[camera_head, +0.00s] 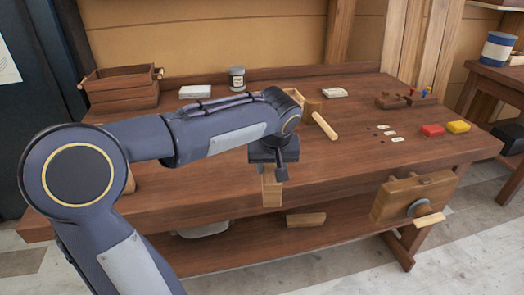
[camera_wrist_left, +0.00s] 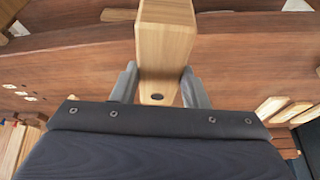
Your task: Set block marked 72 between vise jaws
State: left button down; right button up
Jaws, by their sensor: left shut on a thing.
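My left gripper (camera_head: 274,170) is shut on a pale wooden block (camera_head: 271,190) in front of the bench's front edge. The block hangs below the gripper in the head view. In the left wrist view the block (camera_wrist_left: 165,45) sits between both fingers and has a dark oval spot on its end. I cannot read a 72 on it. The wooden vise (camera_head: 408,196) is on the bench front at the right, with a round metal part and a wooden handle. The gap between its jaws cannot be made out. The right gripper is not in view.
The workbench (camera_head: 220,182) carries a wooden crate (camera_head: 121,88), a jar (camera_head: 237,79), a mallet (camera_head: 324,125) and red (camera_head: 432,130) and yellow (camera_head: 458,127) items. A wooden piece (camera_head: 305,219) lies on the lower shelf. The bench front between block and vise looks clear.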

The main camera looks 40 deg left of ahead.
pick_arm(q)
jog(key=w+d+f+m+h, duration=0.1)
jog(key=d+f, duration=0.4)
jog(key=f, duration=0.5)
jog(key=w+d+f+m+h, duration=0.1)
jog(key=w+d+f+m, duration=0.2)
jog(key=d+f+m, duration=0.3)
notch_tip(320, 180, down, 4)
jog(key=shift+d+f+m+t+h, duration=0.1)
jog(key=shift+d+m+t+h, duration=0.1)
jog(key=shift+m+t+h, duration=0.15)
